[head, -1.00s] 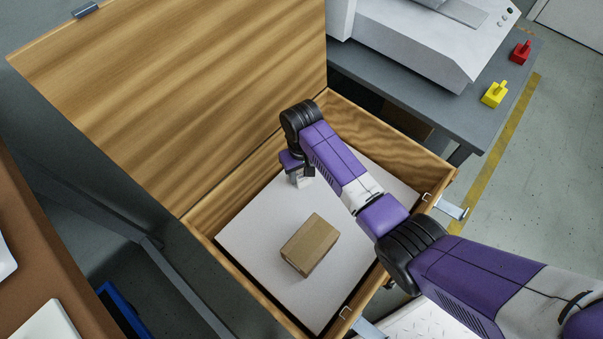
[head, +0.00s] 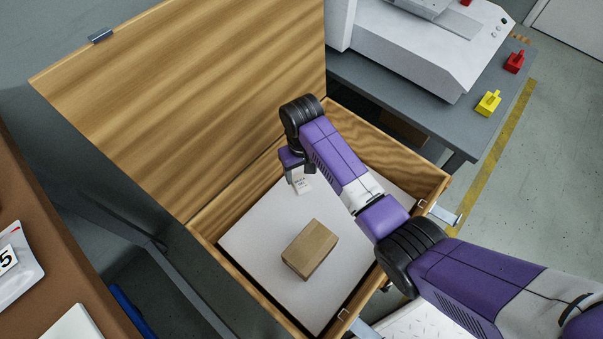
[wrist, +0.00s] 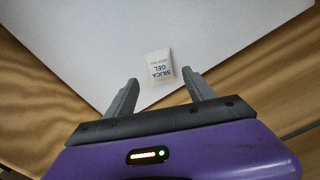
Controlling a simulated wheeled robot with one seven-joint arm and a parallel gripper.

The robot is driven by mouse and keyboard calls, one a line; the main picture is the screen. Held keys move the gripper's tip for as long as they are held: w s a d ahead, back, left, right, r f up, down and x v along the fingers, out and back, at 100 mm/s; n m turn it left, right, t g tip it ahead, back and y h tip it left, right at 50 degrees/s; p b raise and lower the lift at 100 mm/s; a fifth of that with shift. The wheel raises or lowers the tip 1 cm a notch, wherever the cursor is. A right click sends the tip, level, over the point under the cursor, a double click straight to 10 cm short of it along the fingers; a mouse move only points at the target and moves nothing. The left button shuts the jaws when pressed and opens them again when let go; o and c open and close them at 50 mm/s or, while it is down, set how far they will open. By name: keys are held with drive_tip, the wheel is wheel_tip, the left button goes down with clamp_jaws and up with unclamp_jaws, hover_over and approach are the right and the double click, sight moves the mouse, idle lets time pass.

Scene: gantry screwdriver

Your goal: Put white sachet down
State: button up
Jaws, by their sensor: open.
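The white sachet (wrist: 158,68), printed with "SILICA GEL", lies on the white panel (wrist: 90,40) inside the wooden box, near the panel's corner. In the head view the sachet (head: 302,187) shows just below my gripper (head: 297,180), which is partly hidden by its own wrist. In the wrist view my gripper (wrist: 160,90) is open, its two fingers apart with the sachet between and just beyond their tips. The fingers do not appear to touch it.
A brown cardboard box (head: 310,249) sits on the same panel, nearer the front. The wooden box's walls (head: 390,150) and its raised lid (head: 190,90) surround my gripper. A grey table (head: 440,115) with a white machine stands behind at the right.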

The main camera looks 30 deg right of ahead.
sight(301, 183)
wheel_tip(301, 183, up, 7)
drive_tip(key=p, duration=0.2)
drive_tip(key=shift+p, duration=0.35)
drive_tip(key=shift+f, duration=0.15)
